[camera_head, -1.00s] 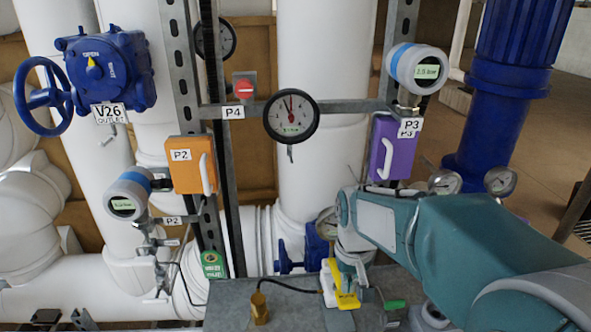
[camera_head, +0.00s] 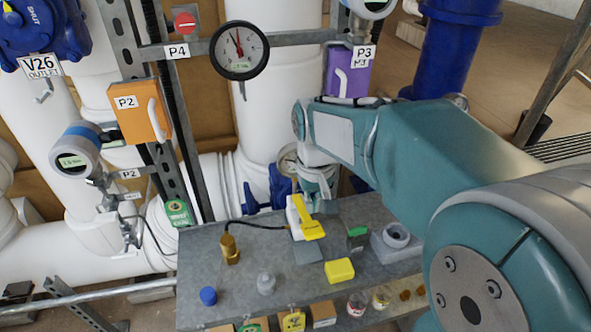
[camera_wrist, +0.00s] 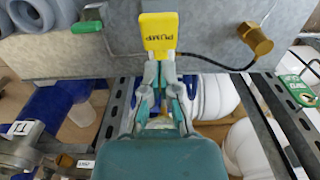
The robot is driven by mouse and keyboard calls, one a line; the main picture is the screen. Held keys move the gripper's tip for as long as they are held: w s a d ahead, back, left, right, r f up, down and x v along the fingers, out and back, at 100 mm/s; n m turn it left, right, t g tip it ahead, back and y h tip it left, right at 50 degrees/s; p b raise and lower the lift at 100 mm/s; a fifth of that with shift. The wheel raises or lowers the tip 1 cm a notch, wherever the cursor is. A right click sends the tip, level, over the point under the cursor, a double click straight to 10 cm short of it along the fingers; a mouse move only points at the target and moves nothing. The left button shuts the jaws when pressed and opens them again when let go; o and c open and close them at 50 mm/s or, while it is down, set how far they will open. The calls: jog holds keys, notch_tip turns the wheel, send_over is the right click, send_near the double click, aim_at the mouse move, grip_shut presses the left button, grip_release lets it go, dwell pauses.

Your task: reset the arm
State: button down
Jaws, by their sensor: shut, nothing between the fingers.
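My arm (camera_head: 440,150) reaches in from the right of the head view and bends down over the grey bench. My gripper (camera_head: 318,190) is at its end, small and partly hidden behind the wrist. In the wrist view my gripper (camera_wrist: 161,62) has its fingers together with nothing held. Just beyond the fingertips is a yellow tag (camera_wrist: 158,27) reading PUMP; whether they touch it I cannot tell. In the head view the yellow tag (camera_head: 310,226) lies by a white item on the bench.
Behind stand white pipes, gauge P4 (camera_head: 239,50), the orange P2 box (camera_head: 140,112) and the purple P3 box (camera_head: 347,75).

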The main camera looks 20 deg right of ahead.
jog(key=shift+r, duration=0.25)
